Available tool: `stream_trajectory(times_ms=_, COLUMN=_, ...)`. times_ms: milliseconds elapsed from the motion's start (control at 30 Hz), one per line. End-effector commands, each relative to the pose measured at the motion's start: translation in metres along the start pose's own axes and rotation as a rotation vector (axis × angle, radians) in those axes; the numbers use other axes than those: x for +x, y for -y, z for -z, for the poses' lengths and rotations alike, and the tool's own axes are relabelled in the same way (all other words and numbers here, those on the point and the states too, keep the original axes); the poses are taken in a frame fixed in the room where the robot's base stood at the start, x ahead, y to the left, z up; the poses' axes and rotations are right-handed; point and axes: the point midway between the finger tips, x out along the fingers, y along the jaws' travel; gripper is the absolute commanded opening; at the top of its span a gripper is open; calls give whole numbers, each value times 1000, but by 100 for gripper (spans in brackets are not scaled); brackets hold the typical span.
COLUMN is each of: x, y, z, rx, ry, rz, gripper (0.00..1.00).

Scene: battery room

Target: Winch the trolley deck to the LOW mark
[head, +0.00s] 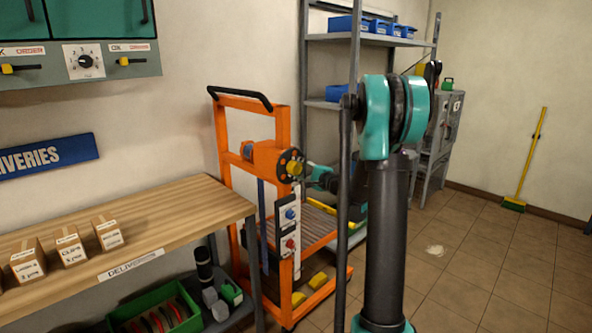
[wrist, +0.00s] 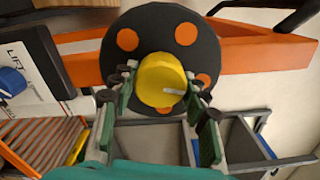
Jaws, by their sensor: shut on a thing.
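The orange trolley (head: 283,125) stands beside the workbench, with its orange winch housing (head: 262,155) high on the frame. A black disc with orange spots (wrist: 128,62) carries a round yellow knob (wrist: 158,78) with a short white line on it; the knob also shows in the head view (head: 294,168). My gripper (wrist: 162,88) has its fingers on either side of the yellow knob, shut on it. The slatted deck (head: 318,228) sits low in the trolley frame. A white panel (head: 287,213) has a blue knob and a red knob. I cannot read a LOW mark.
The wooden workbench (head: 190,210) with small boxes stands at the left, with a green bin (head: 150,315) below. Grey shelving (head: 370,39) with blue bins stands behind the trolley. A yellow broom (head: 528,165) leans on the right wall. The tiled floor at right is mostly clear.

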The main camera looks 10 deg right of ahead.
Motion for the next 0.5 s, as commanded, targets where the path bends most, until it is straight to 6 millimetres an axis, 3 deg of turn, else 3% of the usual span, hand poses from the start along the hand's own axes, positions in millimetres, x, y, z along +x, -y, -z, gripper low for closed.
stream_trajectory(times_ms=233, x=-1, y=-1, z=0, rx=0, ry=1, rz=-2, gripper=16)
stream_trajectory(times_ms=267, x=-1, y=-1, z=0, rx=0, ry=1, rz=-2, gripper=49)
stream_trajectory(times_ms=400, x=0, y=-1, z=0, rx=0, ry=0, rz=-1, gripper=66)
stream_trajectory(times_ms=500, x=0, y=0, z=0, rx=1, ry=0, rz=-1, gripper=66)
